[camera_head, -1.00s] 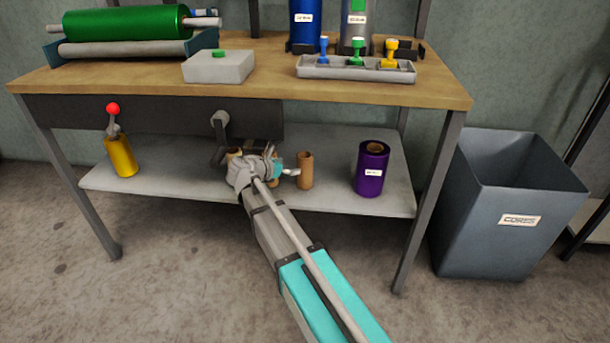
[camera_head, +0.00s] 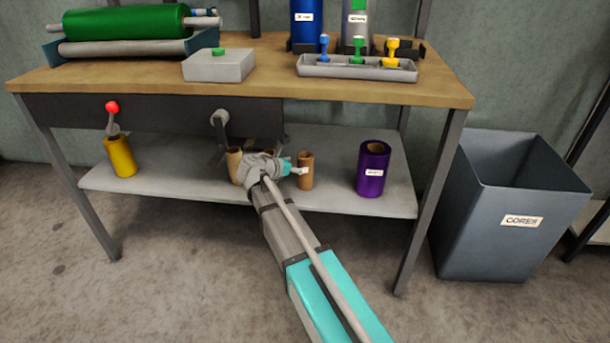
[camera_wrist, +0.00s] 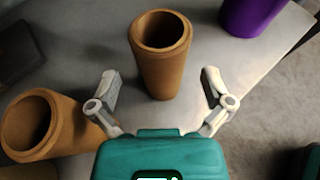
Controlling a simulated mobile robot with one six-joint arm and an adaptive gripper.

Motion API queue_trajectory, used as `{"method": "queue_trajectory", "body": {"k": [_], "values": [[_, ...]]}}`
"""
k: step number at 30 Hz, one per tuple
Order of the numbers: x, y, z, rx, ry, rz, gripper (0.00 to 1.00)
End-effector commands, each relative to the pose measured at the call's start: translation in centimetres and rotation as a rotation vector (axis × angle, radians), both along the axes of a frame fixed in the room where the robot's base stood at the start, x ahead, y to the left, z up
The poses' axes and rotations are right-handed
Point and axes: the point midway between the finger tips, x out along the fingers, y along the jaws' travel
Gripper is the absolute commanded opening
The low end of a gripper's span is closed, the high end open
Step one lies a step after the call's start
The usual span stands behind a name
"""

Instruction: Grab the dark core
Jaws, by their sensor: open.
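Cardboard cores stand upright on the grey lower shelf (camera_head: 335,195). The darkest brown core (camera_head: 305,170) is the rightmost, just right of my gripper (camera_head: 288,167). A paler tan core (camera_head: 235,163) stands left of my wrist, and another (camera_head: 266,155) is mostly hidden behind it. In the wrist view, a brown core (camera_wrist: 162,60) stands ahead, centred between the open fingers of my gripper (camera_wrist: 160,82). Its lower end reaches toward the fingertips; I cannot tell if it is between them. Another core (camera_wrist: 45,125) is at the left, close to the left finger.
A purple roll (camera_head: 372,170) stands farther right on the shelf; it also shows in the wrist view (camera_wrist: 250,14). A yellow cylinder (camera_head: 121,157) is at the shelf's left. The wooden bench top (camera_head: 270,75) overhangs. A grey bin labelled cores (camera_head: 490,225) stands right.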

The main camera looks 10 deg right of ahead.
Motion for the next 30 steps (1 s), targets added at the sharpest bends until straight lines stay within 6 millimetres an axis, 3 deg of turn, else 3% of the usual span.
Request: {"method": "queue_trajectory", "body": {"k": [10,29,30], "values": [[1.9,-2.9,-1.5,0.0,0.0,-0.001,1.0],[2.1,-3.2,-1.5,0.0,0.0,0.0,1.0],[2.1,-3.2,-1.5,0.0,0.0,0.0,0.94]]}}
